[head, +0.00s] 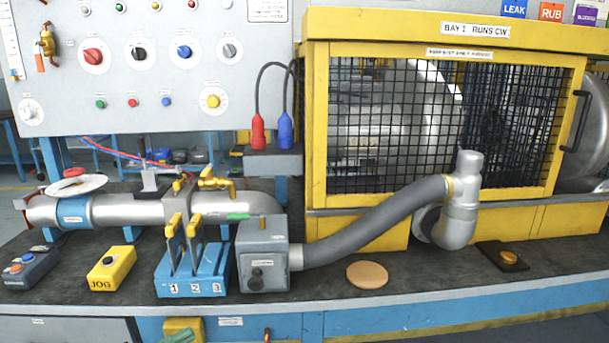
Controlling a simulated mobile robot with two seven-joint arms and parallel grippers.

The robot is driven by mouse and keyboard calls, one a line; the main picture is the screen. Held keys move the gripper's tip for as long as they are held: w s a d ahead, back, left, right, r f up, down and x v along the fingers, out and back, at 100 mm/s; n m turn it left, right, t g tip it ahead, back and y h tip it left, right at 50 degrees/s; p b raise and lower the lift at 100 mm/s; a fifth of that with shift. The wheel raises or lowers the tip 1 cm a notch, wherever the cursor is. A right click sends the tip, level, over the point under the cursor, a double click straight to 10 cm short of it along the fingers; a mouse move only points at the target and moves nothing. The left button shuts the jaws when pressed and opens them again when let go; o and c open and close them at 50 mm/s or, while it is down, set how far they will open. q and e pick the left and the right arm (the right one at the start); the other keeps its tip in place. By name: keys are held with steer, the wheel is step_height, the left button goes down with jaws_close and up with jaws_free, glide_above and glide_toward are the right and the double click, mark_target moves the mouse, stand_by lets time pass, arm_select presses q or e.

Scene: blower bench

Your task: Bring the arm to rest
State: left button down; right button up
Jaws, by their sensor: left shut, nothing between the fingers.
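My right gripper is not in view.
The bench holds a JOG box (111,268), a blue lever block (192,280) and a grey box (263,262) joined by a hose (375,222) to a metal elbow (459,212). A yellow mesh cage (315,130) stands behind. The front strip around a tan disc (367,275) is clear.

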arm_select(q)
steer(key=s+d+f+n+t+y, duration=0.6)
steer(key=s+d+n+y, duration=0.15)
steer(key=n, duration=0.65)
steer(key=s+d+f+n+g+y, duration=0.2)
steer(key=s+f+n+g+y, duration=0.2)
steer(key=s+n+y, duration=0.35)
steer(key=s+a+r+n+g+p, duration=0.2)
steer(key=s+p, duration=0.6)
steer(key=p, duration=1.3)
step_height(320, 180, up, 4)
steer(key=shift+f+g, duration=0.2)
steer(key=shift+g, duration=0.8)
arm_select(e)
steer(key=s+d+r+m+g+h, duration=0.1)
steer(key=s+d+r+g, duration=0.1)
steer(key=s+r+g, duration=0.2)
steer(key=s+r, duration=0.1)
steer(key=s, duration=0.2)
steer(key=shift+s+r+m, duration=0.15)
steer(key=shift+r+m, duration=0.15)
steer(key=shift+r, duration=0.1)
